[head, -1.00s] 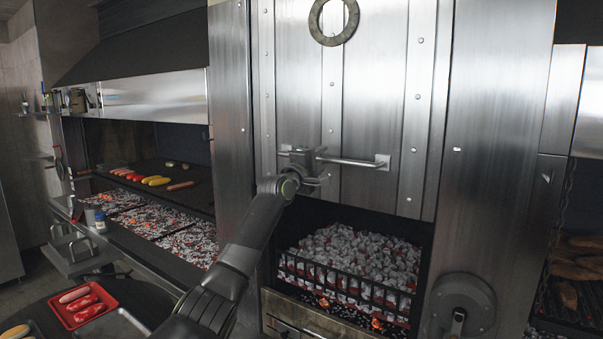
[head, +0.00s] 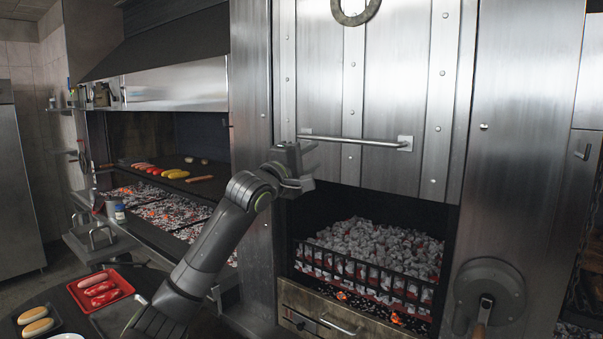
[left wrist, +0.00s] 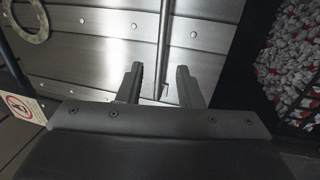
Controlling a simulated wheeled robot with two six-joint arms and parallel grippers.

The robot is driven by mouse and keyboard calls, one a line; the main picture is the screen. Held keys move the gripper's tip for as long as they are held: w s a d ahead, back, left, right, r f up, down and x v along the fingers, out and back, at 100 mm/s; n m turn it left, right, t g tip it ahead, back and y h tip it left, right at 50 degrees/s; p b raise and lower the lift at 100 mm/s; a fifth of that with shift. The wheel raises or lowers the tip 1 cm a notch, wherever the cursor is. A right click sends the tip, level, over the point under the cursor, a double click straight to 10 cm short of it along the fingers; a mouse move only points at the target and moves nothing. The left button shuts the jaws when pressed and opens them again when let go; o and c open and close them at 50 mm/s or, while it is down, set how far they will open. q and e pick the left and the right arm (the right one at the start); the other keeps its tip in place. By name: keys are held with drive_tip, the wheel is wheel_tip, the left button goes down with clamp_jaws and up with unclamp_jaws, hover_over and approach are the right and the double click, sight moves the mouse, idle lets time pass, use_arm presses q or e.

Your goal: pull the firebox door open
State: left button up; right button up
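The firebox door (head: 390,90) is a large riveted steel panel in the middle of the head view, with a horizontal bar handle (head: 365,142). Its lower edge is above an opening that shows glowing coals. My left gripper (head: 304,166) is just below and in front of the handle's left end, apart from it. In the left wrist view, my left gripper's fingers (left wrist: 159,68) are spread with nothing held between them. My right gripper is not in view.
The coal bed (head: 375,250) lies behind a low black grate. A drawer with a handle (head: 338,327) is below it. A round crank (head: 489,290) is at right. The grill shelf (head: 215,186) with food is at left. A red tray (head: 128,291) stands at lower left.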

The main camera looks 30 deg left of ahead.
use_arm(q)
drive_tip(key=b+v, duration=0.1)
drive_tip(key=v, duration=0.2)
drive_tip(key=shift+s, duration=0.1)
idle(0.4)
